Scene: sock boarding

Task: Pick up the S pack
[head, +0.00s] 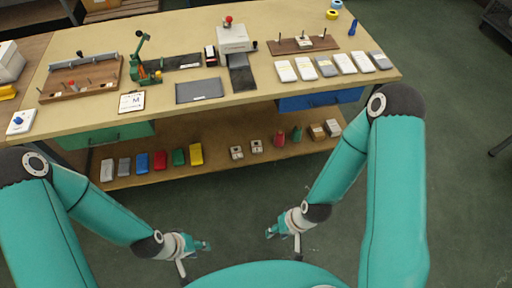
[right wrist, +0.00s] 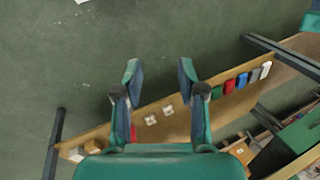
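Several flat white and grey packs (head: 326,66) lie in a row on the right part of the workbench top. Their size letters are too small to read, so I cannot tell which is the S pack. My left gripper (head: 206,246) hangs low in front of the bench, away from the packs; its finger opening cannot be made out. My right gripper (head: 271,232) is also low in front of the bench, below the lower shelf. In the right wrist view my right gripper (right wrist: 159,72) is open, with nothing between its fingers.
The workbench (head: 250,101) holds a card marked M (head: 132,102), a dark mat (head: 199,91), a green press (head: 143,66), a white machine (head: 234,38) and a wooden peg board (head: 303,44). The lower shelf (head: 218,164) carries several coloured packs and small items. The floor before it is clear.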

